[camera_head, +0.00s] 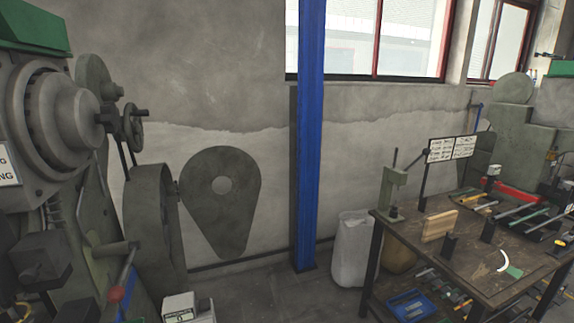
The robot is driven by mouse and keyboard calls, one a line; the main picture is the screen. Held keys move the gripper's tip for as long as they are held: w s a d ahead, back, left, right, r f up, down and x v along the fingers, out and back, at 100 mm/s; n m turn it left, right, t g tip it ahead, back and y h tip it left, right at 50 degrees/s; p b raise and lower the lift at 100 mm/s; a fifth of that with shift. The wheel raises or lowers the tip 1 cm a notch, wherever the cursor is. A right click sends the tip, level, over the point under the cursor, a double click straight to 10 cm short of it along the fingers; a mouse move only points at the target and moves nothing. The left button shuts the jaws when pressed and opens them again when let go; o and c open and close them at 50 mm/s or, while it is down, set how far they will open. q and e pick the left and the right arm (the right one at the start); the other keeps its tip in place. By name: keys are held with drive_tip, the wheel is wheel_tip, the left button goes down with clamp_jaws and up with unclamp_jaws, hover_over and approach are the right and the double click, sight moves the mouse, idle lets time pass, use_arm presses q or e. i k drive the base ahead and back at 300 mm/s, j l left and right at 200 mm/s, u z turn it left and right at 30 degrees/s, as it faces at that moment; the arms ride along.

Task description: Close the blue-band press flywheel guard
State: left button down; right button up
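A grey-green press (60,120) with a green top fills the left side of the camera_head view. A teardrop-shaped grey guard plate (220,218) with a pale round spot near its top stands out to the right of the press, in front of the wall. Its left edge meets the rim of a grey round housing (165,235) at what looks like a hinge, so the guard appears swung open. Neither of my grippers is in view.
A blue post (310,130) stands right of the guard. A white sack (353,250) and a workbench (470,262) with tools lie further right. A small white box (188,307) is at the bottom. A red-knobbed lever (117,294) is at lower left. Floor shows before the post.

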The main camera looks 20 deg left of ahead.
sight(225, 220)
drive_tip(key=i+l+u, duration=0.2)
drive_tip(key=i, duration=0.35)
drive_tip(key=i+u, duration=0.2)
drive_tip(key=i, duration=0.3)
drive_tip(key=i+l+u, duration=0.15)
drive_tip(key=i, duration=0.35)
drive_tip(key=i+u, duration=0.3)
drive_tip(key=i, duration=1)
drive_tip(key=i+l+u, duration=0.2)
drive_tip(key=i, duration=0.2)
drive_tip(key=i+l+u, duration=0.2)
drive_tip(key=i, duration=0.2)
drive_tip(key=j, duration=0.1)
